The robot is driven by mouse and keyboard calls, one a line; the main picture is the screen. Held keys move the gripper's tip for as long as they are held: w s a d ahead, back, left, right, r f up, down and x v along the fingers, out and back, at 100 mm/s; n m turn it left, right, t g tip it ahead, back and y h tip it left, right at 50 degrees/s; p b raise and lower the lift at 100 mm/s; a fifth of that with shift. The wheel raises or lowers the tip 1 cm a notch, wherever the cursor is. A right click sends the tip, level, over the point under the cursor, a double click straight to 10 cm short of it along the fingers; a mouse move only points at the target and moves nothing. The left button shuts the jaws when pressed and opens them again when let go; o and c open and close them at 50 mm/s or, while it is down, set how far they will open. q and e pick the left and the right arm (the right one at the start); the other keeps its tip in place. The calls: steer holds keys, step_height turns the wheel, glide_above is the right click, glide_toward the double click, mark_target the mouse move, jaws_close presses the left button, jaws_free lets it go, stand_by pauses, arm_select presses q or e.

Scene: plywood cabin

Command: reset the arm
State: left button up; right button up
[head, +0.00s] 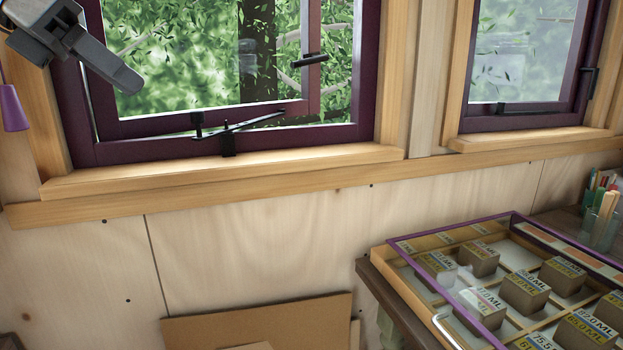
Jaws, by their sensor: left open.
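My left gripper (88,52) is at the top left of the head view, in front of the left window's purple frame. Its grey finger points down and to the right. It is open and I see nothing in it. Its arm is mostly outside the picture. My right gripper is not in view.
A purple window (240,143) above a wooden sill (230,170) stands ajar; a second window (520,121) is at right. A glass-topped display case (405,285) with labelled boxes is at lower right, near a pen cup (600,232). Cardboard (260,320) leans below.

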arm_select(q)
steer(key=d+f+n+h, duration=1.1)
steer(key=d+f+h, duration=0.4)
steer(key=d+f, duration=0.35)
steer(key=s+a+f+n+t+y, duration=0.25)
steer(key=f+n+t+y, duration=0.5)
steer(key=f+n, duration=0.45)
steer(key=s+a+f+n+t+y, duration=0.1)
steer(key=a+f+n+t+y, duration=0.3)
steer(key=f+n+t+y, duration=0.7)
steer(key=s+a+f+n+g+y, duration=0.1)
steer(key=s+a+f+n+g, duration=0.2)
steer(key=s+f+n+g, duration=0.7)
steer(key=s+f+g, duration=0.2)
steer(key=s+f, duration=0.1)
steer(key=s, duration=0.2)
steer(key=shift+a+f+p, duration=0.2)
steer(key=shift+f+p, duration=0.1)
